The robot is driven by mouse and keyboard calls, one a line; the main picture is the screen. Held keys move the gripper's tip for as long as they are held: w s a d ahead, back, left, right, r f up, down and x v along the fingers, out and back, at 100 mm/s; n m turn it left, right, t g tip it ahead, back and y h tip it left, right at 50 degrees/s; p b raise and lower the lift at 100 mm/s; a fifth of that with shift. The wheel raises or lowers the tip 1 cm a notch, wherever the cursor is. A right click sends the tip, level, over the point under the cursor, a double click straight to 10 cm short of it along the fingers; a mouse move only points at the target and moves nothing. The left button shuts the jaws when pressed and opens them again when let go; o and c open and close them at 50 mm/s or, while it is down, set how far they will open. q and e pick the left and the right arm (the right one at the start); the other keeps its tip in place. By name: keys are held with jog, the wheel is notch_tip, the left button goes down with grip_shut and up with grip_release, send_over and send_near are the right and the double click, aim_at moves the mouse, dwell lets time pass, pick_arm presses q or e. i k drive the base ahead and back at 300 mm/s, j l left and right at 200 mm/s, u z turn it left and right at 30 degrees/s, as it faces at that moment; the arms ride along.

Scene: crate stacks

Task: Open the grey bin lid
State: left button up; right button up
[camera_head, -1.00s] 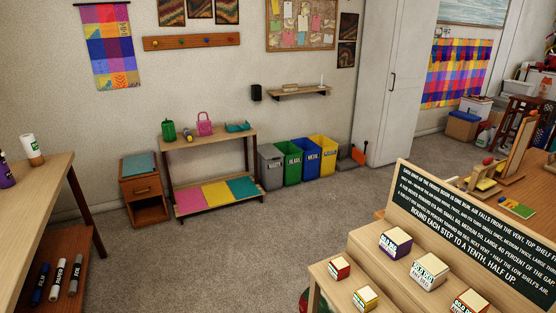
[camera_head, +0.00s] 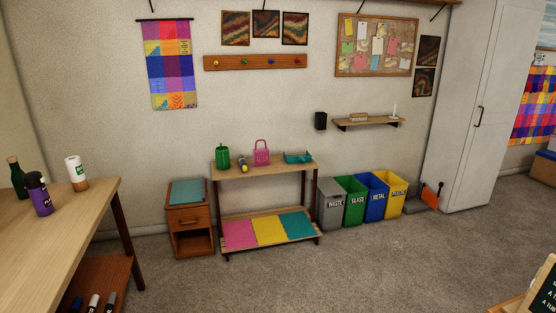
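The grey bin (camera_head: 331,212) stands upright on the floor against the far wall, with a label that reads WASTE. It is the leftmost in a row of bins. Its top is grey and appears covered, but it is too small to tell the lid's exact state. Neither of my grippers shows in the head view.
Green (camera_head: 354,207), blue (camera_head: 376,204) and yellow (camera_head: 394,196) bins stand right of the grey one. A low shelf table (camera_head: 262,169) stands close on its left. A wooden table (camera_head: 60,240) is at the near left. Open carpet (camera_head: 330,270) lies before the bins.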

aim_at(328, 185)
jog(key=i+j, duration=0.2)
jog(key=i, duration=0.45)
jog(key=i+j+u, duration=0.1)
jog(key=i, duration=0.5)
jog(key=i+j, duration=0.2)
jog(key=i, duration=0.45)
jog(key=j+u, duration=0.05)
